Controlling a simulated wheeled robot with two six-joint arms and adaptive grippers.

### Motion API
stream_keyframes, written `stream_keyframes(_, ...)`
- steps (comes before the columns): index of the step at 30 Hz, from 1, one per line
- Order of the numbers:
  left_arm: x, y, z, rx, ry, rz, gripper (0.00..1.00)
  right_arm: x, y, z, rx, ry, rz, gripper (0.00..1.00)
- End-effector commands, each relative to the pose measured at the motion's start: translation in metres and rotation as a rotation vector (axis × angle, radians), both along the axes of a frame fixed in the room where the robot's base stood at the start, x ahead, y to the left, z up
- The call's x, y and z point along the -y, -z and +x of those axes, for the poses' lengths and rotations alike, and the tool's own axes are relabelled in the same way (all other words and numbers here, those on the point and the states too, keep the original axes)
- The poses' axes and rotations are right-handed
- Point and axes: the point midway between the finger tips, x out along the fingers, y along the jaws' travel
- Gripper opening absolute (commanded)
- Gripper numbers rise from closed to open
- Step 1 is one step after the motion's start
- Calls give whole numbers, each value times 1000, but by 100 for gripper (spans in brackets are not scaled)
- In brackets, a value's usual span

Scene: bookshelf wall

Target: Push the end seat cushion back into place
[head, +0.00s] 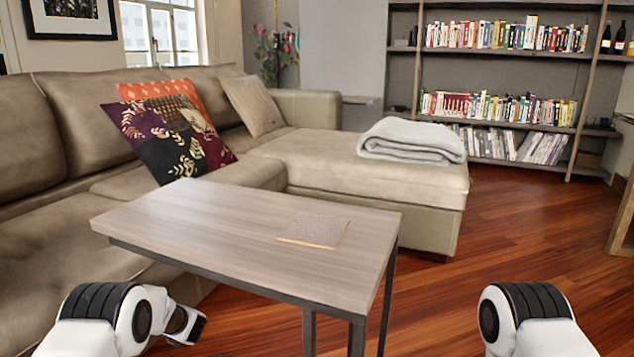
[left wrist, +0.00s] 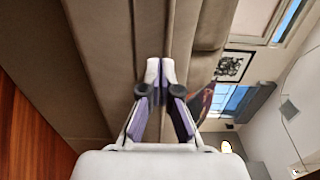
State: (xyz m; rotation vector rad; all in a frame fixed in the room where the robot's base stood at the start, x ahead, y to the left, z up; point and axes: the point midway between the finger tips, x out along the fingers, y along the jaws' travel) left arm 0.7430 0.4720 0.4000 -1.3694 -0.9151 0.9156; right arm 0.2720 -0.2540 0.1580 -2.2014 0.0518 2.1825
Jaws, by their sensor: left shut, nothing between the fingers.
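The sofa's near end seat cushion (head: 70,265) is brown leather and lies at the lower left of the head view, partly hidden by the table and my left arm. In the sideways left wrist view, brown sofa upholstery (left wrist: 95,60) fills much of the picture, with long seams crossing it. My left gripper (left wrist: 160,68) is shut and empty, its fingertips pointing at the sofa. I cannot tell whether they touch it. In the head view my left arm shows at the lower left, but I cannot make out its fingers. My right gripper is out of view.
A wooden side table (head: 190,215) with a dark frame and a flat square mat (head: 314,230) stands close to the sofa. Patterned pillows (head: 165,130) and a folded grey blanket (head: 410,141) lie on the sofa. Wooden floor (head: 530,225) is open at right, before the bookshelf (head: 505,53).

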Motion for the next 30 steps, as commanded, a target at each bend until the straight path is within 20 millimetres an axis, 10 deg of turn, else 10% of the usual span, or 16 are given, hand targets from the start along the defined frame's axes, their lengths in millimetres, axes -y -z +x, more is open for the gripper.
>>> stream_keyframes(30,-50,-1,21,1,-1,1,0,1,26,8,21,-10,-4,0)
